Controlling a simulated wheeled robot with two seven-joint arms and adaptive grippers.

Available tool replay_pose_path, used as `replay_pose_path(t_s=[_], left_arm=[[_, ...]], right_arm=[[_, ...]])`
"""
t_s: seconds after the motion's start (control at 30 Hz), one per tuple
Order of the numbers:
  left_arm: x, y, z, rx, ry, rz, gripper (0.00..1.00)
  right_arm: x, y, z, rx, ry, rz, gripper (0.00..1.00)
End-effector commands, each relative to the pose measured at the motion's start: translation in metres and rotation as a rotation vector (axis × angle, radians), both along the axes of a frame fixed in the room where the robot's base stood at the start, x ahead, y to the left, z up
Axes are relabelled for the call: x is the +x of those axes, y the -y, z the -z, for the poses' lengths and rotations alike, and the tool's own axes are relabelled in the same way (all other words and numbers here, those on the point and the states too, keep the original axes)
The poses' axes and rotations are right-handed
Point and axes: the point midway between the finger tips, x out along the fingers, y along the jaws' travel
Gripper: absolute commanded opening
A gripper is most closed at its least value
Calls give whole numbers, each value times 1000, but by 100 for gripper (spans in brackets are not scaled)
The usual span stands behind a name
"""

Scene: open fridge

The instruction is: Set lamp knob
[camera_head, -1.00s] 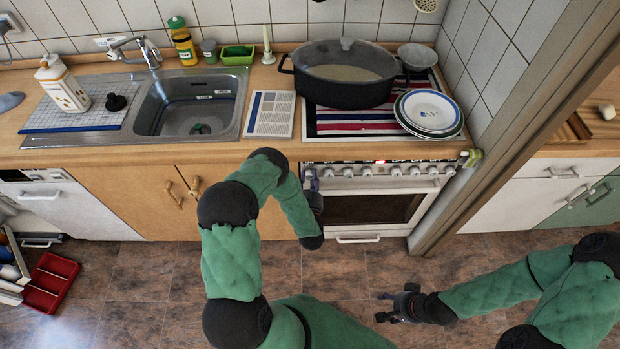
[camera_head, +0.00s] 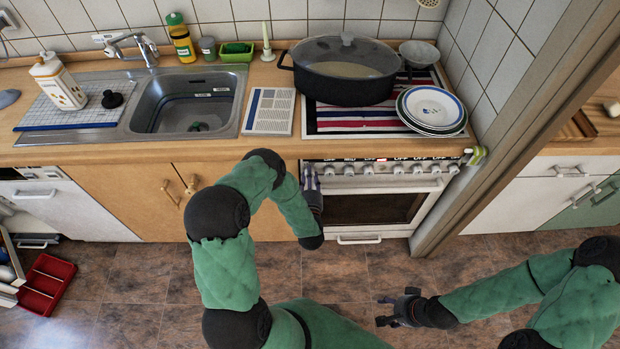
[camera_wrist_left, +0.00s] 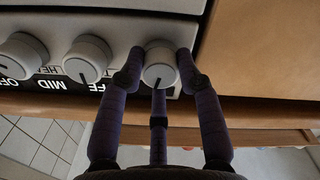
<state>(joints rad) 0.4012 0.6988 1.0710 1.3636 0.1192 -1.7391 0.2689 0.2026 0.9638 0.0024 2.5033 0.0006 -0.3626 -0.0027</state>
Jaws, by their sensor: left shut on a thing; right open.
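The stove (camera_head: 372,208) has a row of round white knobs on its front panel. My left gripper (camera_head: 312,182) is at the leftmost knob in the head view. In the left wrist view its fingers (camera_wrist_left: 160,66) are shut around a white knob (camera_wrist_left: 160,72) at the end of the row. That knob's label is hidden by the fingers. Beside it are another knob (camera_wrist_left: 87,60) and one further along (camera_wrist_left: 22,55), with "MID" and partly hidden "OFF" labels below. A small red display (camera_head: 382,160) glows on the panel. My right gripper (camera_head: 388,309) is open and empty above the floor.
A black pot (camera_head: 345,88) and stacked plates (camera_head: 432,107) stand on the striped cloth above the stove. A wooden post (camera_head: 500,130) rises right of the stove. A red tray (camera_head: 46,283) is at lower left. The floor before the stove is clear.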

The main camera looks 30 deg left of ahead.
Motion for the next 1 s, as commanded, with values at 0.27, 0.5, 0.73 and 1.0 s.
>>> replay_pose_path(t_s=[0.27,0.5,0.73,1.0], left_arm=[[3,-6,-6,-122,100,-10,2],[3,-7,-7,-174,133,-11,2],[3,-8,-7,-185,141,-13,2],[4,-8,-8,-184,141,-14,40]], right_arm=[[0,0,7,0,0,0,58],[0,0,9,0,0,0,58],[0,0,9,0,0,0,58],[0,0,9,0,0,0,58]])
